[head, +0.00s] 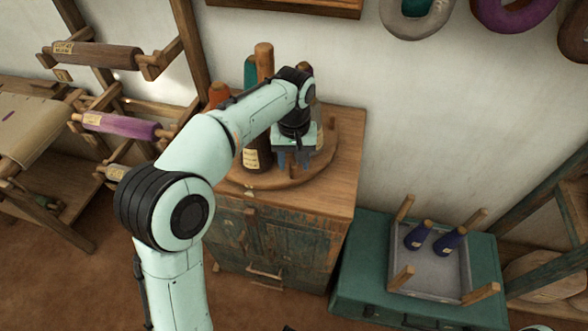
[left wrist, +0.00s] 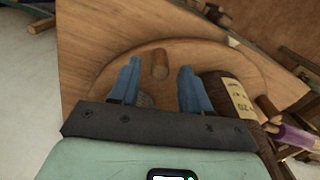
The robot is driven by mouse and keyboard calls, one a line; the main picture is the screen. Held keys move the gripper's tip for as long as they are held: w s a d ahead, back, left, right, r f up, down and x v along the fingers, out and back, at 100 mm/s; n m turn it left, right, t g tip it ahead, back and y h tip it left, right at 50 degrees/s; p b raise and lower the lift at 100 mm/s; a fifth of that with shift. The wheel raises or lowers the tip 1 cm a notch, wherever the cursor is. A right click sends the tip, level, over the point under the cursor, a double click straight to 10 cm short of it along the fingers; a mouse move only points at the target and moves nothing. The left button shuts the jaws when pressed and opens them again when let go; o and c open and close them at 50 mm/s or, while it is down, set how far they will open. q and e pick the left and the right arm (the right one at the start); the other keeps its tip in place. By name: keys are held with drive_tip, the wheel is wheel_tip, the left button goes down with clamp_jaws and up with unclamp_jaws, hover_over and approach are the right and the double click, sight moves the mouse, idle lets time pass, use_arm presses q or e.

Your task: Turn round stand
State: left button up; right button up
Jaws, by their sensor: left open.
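The round stand (head: 262,182) is a wooden disc on top of a cabinet, with a tall central post (head: 264,60) and spools around it. In the left wrist view the disc (left wrist: 115,82) fills the middle, with a short upright wooden peg (left wrist: 160,64) near its edge. My left gripper (head: 293,162) points down over the disc's right part. In the wrist view its blue fingers (left wrist: 160,78) are apart, with the peg in the gap between them. I cannot tell whether either finger touches it. My left forearm hides part of the stand. My right gripper is not in view.
A dark brown labelled spool (left wrist: 225,95) stands close beside the right finger. The cabinet (head: 290,245) has free top at its right. A green chest (head: 350,275) carries a grey tray (head: 440,275) with two blue spools. Wooden racks with rolls (head: 120,125) stand left.

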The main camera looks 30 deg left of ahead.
sight(293, 165)
use_arm(q)
drive_tip(key=shift+f, duration=1.5)
drive_tip(key=shift+c, duration=0.3)
clamp_jaws()
drive_tip(key=shift+s+a, duration=0.1)
